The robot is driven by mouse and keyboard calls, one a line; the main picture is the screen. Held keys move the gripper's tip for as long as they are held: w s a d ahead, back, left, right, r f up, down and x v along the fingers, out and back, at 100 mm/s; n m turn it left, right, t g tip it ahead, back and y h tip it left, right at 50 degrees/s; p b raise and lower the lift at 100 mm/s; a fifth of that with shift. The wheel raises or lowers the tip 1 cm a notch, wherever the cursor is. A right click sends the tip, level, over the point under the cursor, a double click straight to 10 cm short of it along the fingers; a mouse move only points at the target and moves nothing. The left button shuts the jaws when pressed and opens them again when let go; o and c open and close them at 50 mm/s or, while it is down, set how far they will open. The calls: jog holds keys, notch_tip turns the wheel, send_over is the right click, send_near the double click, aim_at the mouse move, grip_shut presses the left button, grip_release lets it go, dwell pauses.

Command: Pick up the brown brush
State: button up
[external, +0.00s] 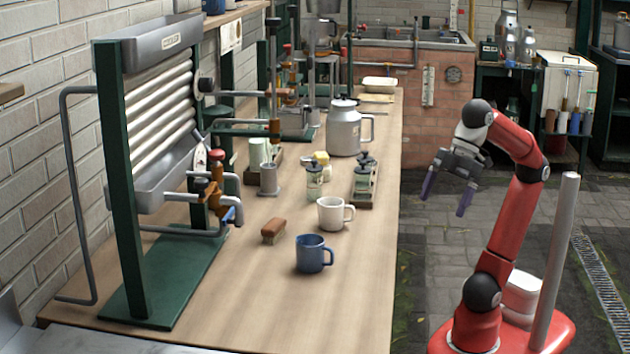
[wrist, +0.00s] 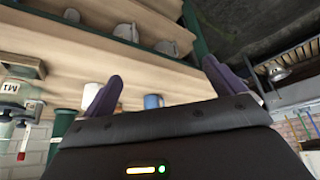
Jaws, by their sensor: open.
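The brown brush (external: 273,230) lies on the wooden bench, left of the blue mug (external: 313,253) and the white mug (external: 334,213). It has a brown back with paler bristles below. My gripper (external: 447,194) is open and empty, in the air to the right of the bench's right edge and well away from the brush. In the wrist view the two purple fingers of my gripper (wrist: 160,90) stand wide apart with nothing between them. I cannot make out the brush in the wrist view.
A green-framed roller machine (external: 130,180) stands left of the brush. Jars in a wooden rack (external: 366,205), a grey can (external: 345,130) and a metal cup (external: 268,180) stand farther back. The bench front (external: 330,315) is clear. A brick sink (external: 410,80) closes the far end.

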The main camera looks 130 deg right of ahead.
jog(key=w+d+r+m+g+h+p, duration=0.1)
jog(key=w+d+r+m, duration=0.15)
jog(key=w+r, duration=0.4)
jog(key=w+d+r+m+h+p, duration=0.2)
jog(key=w+d+r, duration=0.15)
jog(key=w, duration=0.55)
jog(key=m+g+p, duration=0.2)
jog(key=m+p, duration=0.1)
jog(key=m, duration=0.4)
send_near(274, 224)
jog(key=shift+h, duration=0.4)
jog(key=x, duration=1)
jog(key=shift+a+f, duration=0.2)
jog(key=shift+f, duration=0.05)
jog(key=shift+c, duration=0.2)
jog(key=c, duration=1)
